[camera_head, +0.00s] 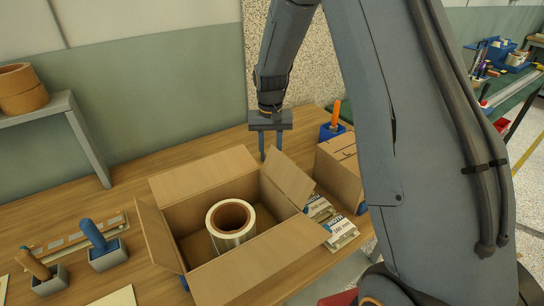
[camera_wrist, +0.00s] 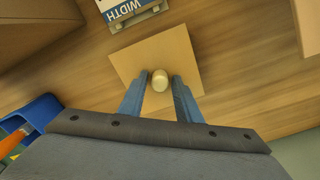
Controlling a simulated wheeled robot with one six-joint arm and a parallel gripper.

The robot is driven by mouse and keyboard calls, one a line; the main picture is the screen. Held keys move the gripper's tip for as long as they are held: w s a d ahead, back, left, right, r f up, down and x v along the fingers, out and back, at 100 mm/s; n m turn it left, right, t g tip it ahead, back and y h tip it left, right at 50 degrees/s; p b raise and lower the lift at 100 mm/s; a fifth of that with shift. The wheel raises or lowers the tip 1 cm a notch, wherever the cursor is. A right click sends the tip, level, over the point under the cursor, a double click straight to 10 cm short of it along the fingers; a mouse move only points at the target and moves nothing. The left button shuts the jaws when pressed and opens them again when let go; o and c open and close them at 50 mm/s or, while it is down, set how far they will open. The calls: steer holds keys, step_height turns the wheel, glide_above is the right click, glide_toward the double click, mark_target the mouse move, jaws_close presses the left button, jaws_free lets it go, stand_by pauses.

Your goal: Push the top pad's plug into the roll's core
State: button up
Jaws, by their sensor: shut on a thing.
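The roll (camera_head: 236,240) stands upright inside an open carton (camera_head: 160,238), its brown core (camera_head: 231,215) open at the top. My gripper (camera_head: 271,152) is behind the carton's back right corner, fingers down, away from the roll. In the wrist view my gripper (camera_wrist: 160,86) is shut on a pale round plug (camera_wrist: 160,75). The plug stands on a square tan pad (camera_wrist: 178,53) below the fingers. I cannot tell whether the pad rests on the table or hangs just above it. The carton flap hides the pad in the head view.
The carton's flaps stand open around it. A closed carton (camera_head: 342,165) and printed cards (camera_head: 341,230) lie right of it. A blue holder with an orange handle (camera_head: 337,113) stands behind. Handled tools (camera_head: 97,238) stand left.

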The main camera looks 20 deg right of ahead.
steer(key=shift+s+f, duration=0.3)
jaws_close()
steer(key=shift+w+r+p, duration=0.15)
steer(key=shift+r+p, duration=1.4)
steer(key=shift+r, duration=0.8)
steer(key=shift+r, duration=0.15)
steer(key=shift+r+p, duration=0.4)
steer(key=shift+p, duration=0.05)
steer(key=shift+o, duration=0.8)
jaws_free()
jaws_close()
